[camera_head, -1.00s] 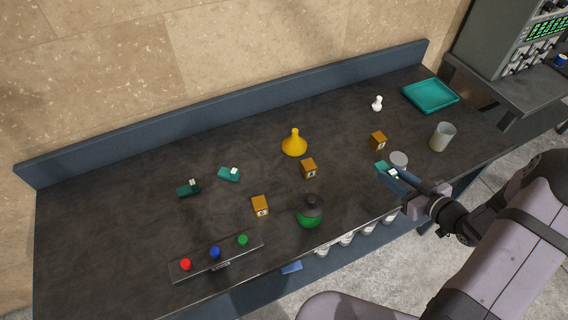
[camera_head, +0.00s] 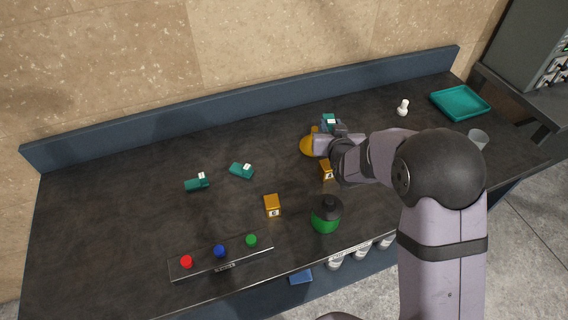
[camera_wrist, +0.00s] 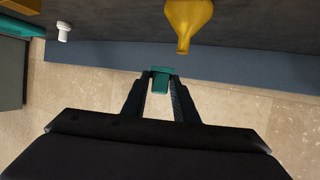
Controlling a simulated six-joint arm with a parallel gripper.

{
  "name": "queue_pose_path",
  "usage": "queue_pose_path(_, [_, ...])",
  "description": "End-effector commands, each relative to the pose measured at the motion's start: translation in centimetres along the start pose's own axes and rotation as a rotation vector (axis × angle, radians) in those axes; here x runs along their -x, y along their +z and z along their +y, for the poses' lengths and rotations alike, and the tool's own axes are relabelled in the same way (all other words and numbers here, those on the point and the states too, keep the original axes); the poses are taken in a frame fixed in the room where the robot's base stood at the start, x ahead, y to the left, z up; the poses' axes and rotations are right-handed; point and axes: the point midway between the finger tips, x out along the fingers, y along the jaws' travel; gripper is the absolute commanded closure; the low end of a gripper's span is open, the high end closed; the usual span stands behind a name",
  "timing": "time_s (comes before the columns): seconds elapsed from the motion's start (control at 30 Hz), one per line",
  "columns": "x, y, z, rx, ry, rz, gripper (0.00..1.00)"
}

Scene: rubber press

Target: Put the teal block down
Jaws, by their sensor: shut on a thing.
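My gripper (camera_head: 331,133) is shut on a teal block (camera_head: 329,119) with a white label patch on top. It holds the block over the back part of the dark bench, beside the yellow funnel-shaped thing. The wrist view shows the held teal block (camera_wrist: 160,80) between the two fingertips of my gripper (camera_wrist: 161,84), with the bench's back rail beyond. Two other teal blocks lie on the bench to the left: one (camera_head: 240,171) nearer the middle and one (camera_head: 196,184) farther left. My arm hides part of the bench on the right.
A yellow funnel-shaped thing (camera_head: 307,146) stands close by my gripper. Orange blocks (camera_head: 272,206), a green jar (camera_head: 326,217) and a button panel (camera_head: 221,259) are nearer the front. A white piece (camera_head: 403,107), a teal tray (camera_head: 460,103) and a cup (camera_head: 478,139) are right. The bench's back left is clear.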

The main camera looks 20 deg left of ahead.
Motion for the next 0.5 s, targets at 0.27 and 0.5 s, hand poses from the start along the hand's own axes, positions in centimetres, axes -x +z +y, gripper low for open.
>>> queue_pose_path(0.27, [0.4,1.1,-6.8,-0.01,0.022,0.002,1.0])
queue_pose_path(0.5, [1.3,2.3,-11.4,-0.015,0.034,0.002,1.0])
